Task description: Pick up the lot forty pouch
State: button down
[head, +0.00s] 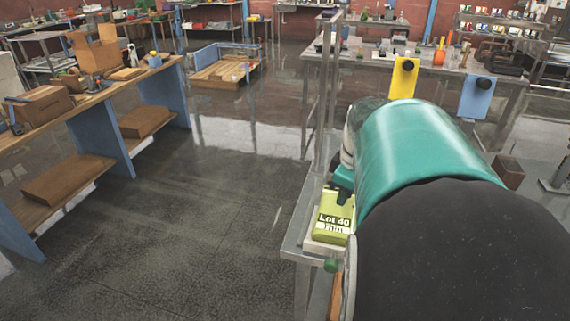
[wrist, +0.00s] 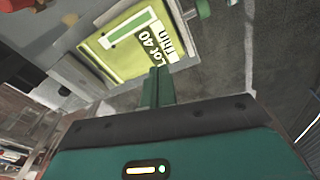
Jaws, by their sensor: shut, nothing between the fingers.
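The lot forty pouch (head: 333,222) is yellow-green with a pale label reading "Lot 40 Thin". In the head view it lies at the near end of a grey metal bench, partly hidden by my arm. In the wrist view the pouch (wrist: 135,42) fills the upper middle, with its label turned sideways. My gripper (wrist: 158,72) is shut and empty, its green fingertips just in front of the pouch's lower edge in the picture. I cannot tell whether they touch it. In the head view my gripper (head: 343,195) shows only in part, above the pouch.
A green knob (head: 331,265) sits at the bench edge below the pouch. The metal bench (head: 292,243) has an upright post behind the pouch. A wooden shelf unit with blue panels (head: 100,133) stands at left. The floor between them is clear.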

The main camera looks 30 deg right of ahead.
jog(key=n+y, duration=0.1)
send_near(345, 211)
jog(key=s+d, duration=0.1)
jog(key=s, duration=0.3)
jog(key=s+d+f+n+y, duration=0.1)
jog(key=s+d+f+n, duration=0.15)
jog(key=s+d, duration=0.35)
jog(key=shift+t, duration=0.4)
jog(key=x, duration=0.6)
jog(key=w+d+x, duration=0.1)
jog(key=x, duration=0.3)
jog(key=shift+d, duration=0.15)
jog(key=shift+w+a+r, duration=0.15)
jog(key=shift+w+a, duration=0.75)
jog(key=shift+w, duration=0.2)
jog(key=shift+w+a, duration=0.4)
jog(key=shift+w, duration=0.05)
jog(key=w+a, duration=0.2)
jog(key=w, duration=0.1)
jog(key=w+a, duration=0.3)
jog(key=shift+a, duration=0.1)
jog(key=shift+s, duration=0.1)
